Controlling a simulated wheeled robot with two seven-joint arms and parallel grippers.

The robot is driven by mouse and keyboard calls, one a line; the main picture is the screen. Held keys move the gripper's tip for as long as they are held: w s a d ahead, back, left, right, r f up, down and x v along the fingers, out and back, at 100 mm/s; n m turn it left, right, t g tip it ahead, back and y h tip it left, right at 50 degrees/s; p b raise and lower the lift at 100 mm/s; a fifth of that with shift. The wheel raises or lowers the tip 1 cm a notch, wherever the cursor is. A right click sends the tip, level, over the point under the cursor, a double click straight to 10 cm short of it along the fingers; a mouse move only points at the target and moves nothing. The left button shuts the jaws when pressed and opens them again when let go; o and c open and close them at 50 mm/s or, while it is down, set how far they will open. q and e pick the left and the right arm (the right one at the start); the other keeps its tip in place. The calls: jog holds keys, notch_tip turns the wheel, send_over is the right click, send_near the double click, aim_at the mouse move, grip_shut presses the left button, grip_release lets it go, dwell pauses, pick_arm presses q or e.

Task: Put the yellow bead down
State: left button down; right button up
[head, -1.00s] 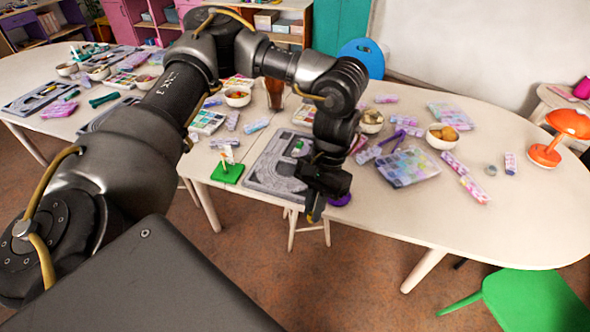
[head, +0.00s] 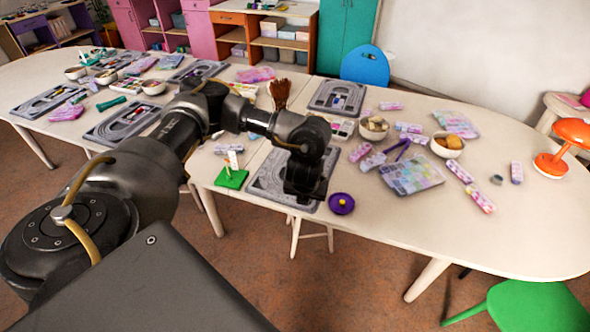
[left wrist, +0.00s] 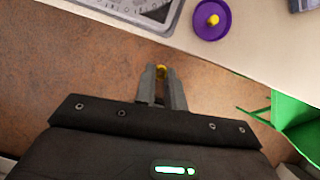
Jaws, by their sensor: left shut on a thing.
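Brown floor shows behind the bead there, beyond the table's front edge. In the head view the same gripper (head: 303,195) hangs over the front edge of a grey bead board, and the bead is hidden. A round purple dish (head: 333,209) lies to its right on the table; it also shows in the left wrist view (left wrist: 202,30). A yellow piece (left wrist: 213,20) stands in the dish's middle. My right gripper is not in view.
The grey bead board (head: 262,188) lies at the table's front edge, with a green stand (head: 231,180) left of it. Bowls, bead packs and an orange lamp (head: 571,134) stand farther right. The table front right of the dish is clear.

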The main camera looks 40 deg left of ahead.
pick_arm(q)
jog(key=shift+w+a+f+m+h, duration=0.15)
jog(key=shift+a+m+h, duration=0.25)
jog(key=shift+m, duration=0.4)
jog(key=shift+w+a+f+b, duration=0.2)
jog(key=shift+a+f+b, duration=0.1)
jog(key=w+a+f+b, duration=0.2)
jog(key=a+f+b, duration=0.1)
jog(key=w+a+f+b, duration=0.2)
jog(key=w+a+b, duration=0.1)
jog(key=w+a+f+b, duration=0.2)
jog(key=a+f+b, duration=0.1)
jog(key=shift+w+a+f, duration=0.2)
jog(key=shift+a+f, duration=0.1)
jog(key=shift+a, duration=0.1)
jog(key=shift+w+a, duration=0.2)
notch_tip(320, 180, down, 4)
jog(key=shift+w+a+r+b, duration=0.1)
jog(key=shift+a+r+b, duration=0.1)
jog(key=shift+b, duration=0.95)
jog(key=shift+f, duration=0.15)
